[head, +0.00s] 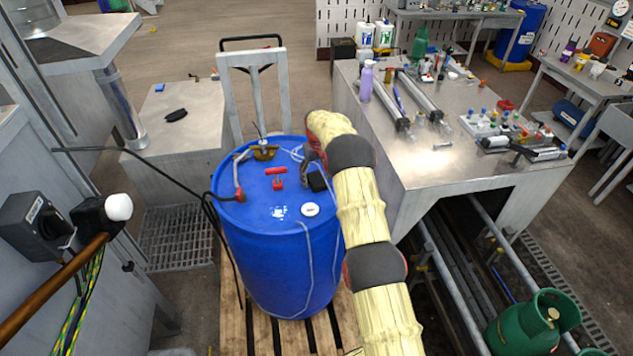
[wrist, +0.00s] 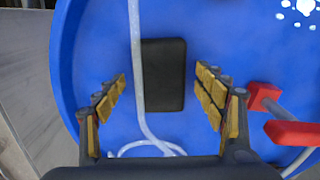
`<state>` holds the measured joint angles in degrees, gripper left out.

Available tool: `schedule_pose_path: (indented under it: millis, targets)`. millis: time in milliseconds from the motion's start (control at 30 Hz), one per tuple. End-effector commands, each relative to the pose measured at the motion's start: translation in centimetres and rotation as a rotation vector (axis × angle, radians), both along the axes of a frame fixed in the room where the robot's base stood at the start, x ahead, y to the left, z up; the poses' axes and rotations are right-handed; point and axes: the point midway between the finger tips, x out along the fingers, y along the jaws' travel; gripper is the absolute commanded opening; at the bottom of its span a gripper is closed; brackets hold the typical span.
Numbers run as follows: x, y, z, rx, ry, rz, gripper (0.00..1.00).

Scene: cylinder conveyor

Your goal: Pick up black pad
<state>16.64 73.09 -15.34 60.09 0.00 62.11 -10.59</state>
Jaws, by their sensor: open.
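The black pad (wrist: 165,75) is a flat dark rectangle on the blue drum lid in the wrist view. It shows between my gripper's (wrist: 160,95) two spread, yellow-padded fingers, with space on both sides. My gripper is open and holds nothing; its height above the pad is hard to judge. In the head view a small dark patch that looks like the pad (head: 318,182) lies at the lid's right side, beside my gripper (head: 308,172), which is partly hidden by my arm.
A pale cord (wrist: 137,70) runs along the pad's left edge on the blue drum (head: 280,260). A red-handled valve (wrist: 290,131) stands close to the right finger. The metal workbench (head: 450,165) at right carries bottles and cylinders.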

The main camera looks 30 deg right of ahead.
Motion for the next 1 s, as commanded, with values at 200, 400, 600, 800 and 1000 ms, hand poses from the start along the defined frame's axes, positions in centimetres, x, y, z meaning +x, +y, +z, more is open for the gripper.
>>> schedule_pose_path:
  millis: [200, 400, 600, 800, 1000]
  targets:
    - [-0.03, 0.01, -0.04, 0.0, 0.001, 0.0, 0.66]
    - [-0.03, 0.01, -0.03, 0.0, 0.001, 0.0, 0.55]
    - [-0.03, 0.01, -0.03, 0.0, 0.001, 0.0, 0.43]
    - [-0.03, 0.01, -0.02, 0.0, 0.001, 0.0, 0.32]
    - [-0.02, 0.01, -0.01, 0.0, 0.001, 0.0, 0.31]
